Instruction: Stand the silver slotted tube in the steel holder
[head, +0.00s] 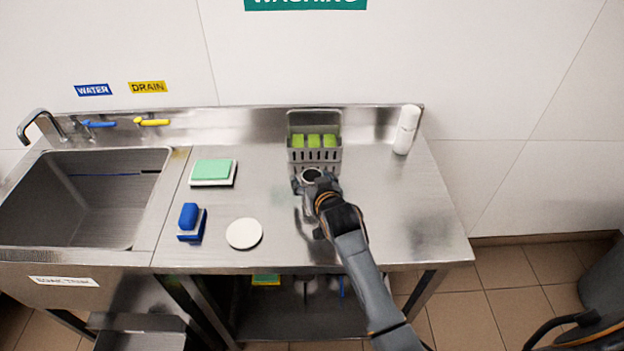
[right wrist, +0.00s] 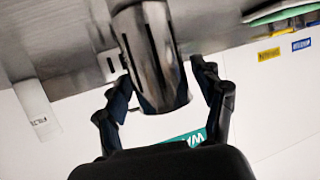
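The silver slotted tube (head: 309,207) is upright on the near side of the steel holder (head: 299,155), with its round open end up. In the right wrist view the tube (right wrist: 152,60) shows large, with dark slots, between the two fingers of my right gripper (right wrist: 162,75). The fingertips lie close along both sides of the tube; whether they press on it is unclear. In the head view my right gripper (head: 318,190) partly covers the tube, and its lower end is hard to see. The holder has a slotted front and contains green blocks (head: 314,141).
A white bottle (head: 406,130) stands at the back right. To the left are a green sponge pad (head: 213,170), a blue brush (head: 190,222) and a white disc (head: 244,233). A sink (head: 85,200) is at far left. The counter's right side is clear.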

